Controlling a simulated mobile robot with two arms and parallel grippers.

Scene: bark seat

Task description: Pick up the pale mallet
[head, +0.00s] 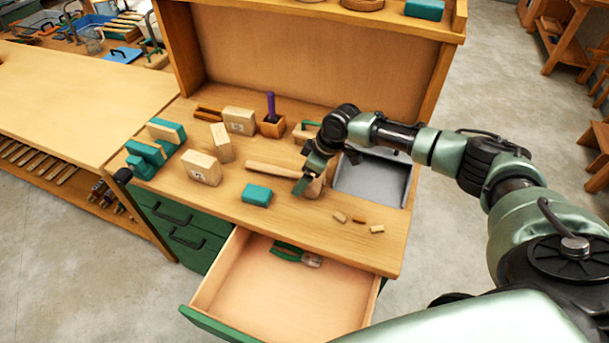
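The pale mallet (268,170) lies on the wooden bench top, its handle pointing left and its head at the right end. My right gripper (304,184) comes in from the right and is down at the mallet, where the handle meets the head. The gripper covers part of the head. A teal finger shows in front of the mallet, but I cannot tell whether the fingers are closed on it. My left gripper is not in view.
A grey tray (372,184) lies right of the mallet, under my arm. A teal block (257,195) and small wooden pieces (358,220) lie in front. Several wooden and teal blocks stand left. A purple-handled tool (271,105) stands behind. An open drawer (250,290) holds green pliers (292,253).

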